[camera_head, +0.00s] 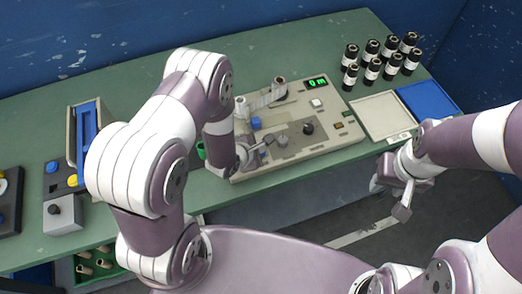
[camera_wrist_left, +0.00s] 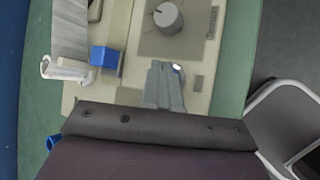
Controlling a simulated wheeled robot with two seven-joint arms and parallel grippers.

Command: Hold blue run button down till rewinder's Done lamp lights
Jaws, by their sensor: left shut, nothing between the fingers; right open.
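The rewinder (camera_head: 345,139) is a beige machine on the green bench, and its green display (camera_head: 317,82) reads "0 m". A blue block-like part (camera_head: 256,122) stands on its left side and also shows in the left wrist view (camera_wrist_left: 105,58); I cannot tell whether it is the run button. My left gripper (camera_head: 268,141) is shut and empty over the machine's front left; its fingertips (camera_wrist_left: 166,70) are beside the grey knob (camera_wrist_left: 168,17) and apart from the blue part. What lies under the fingertips is hidden. I cannot make out a lit Done lamp. My right gripper (camera_head: 402,200) is open, off the bench front.
Several black rolls with white bands (camera_head: 372,68) stand at the back right. A pale tray (camera_head: 382,117) and a blue tray (camera_head: 430,99) lie right of the machine. A blue-railed device (camera_head: 87,140) and a control box with a yellow button (camera_head: 63,214) stand on the left.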

